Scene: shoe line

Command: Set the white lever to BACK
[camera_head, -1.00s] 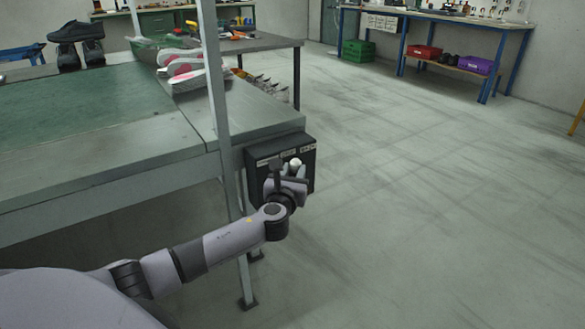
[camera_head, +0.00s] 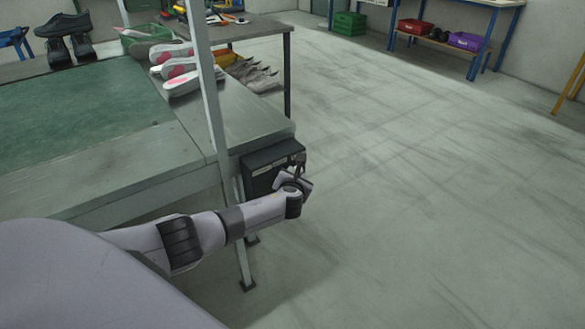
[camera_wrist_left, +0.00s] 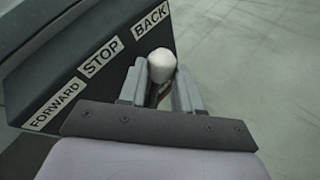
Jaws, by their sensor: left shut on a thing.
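The white lever's rounded knob (camera_wrist_left: 161,66) sits between the two fingers of my left gripper (camera_wrist_left: 160,88), which is shut on it. In the left wrist view the knob is nearest the BACK label (camera_wrist_left: 150,22), just below it. The STOP label (camera_wrist_left: 100,57) and FORWARD label (camera_wrist_left: 52,105) are further left. In the head view my left gripper (camera_head: 297,166) is at the right end of the black control box (camera_head: 258,163), which is fixed at the table's end. The knob cannot be made out there. My right gripper is not in view.
A green-topped table (camera_head: 85,115) with a metal post (camera_head: 207,80) stands beside my left arm. Pink-and-white soles (camera_head: 180,70) and grey shoes (camera_head: 252,75) lie behind the box. The floor (camera_head: 420,200) to the right is clear.

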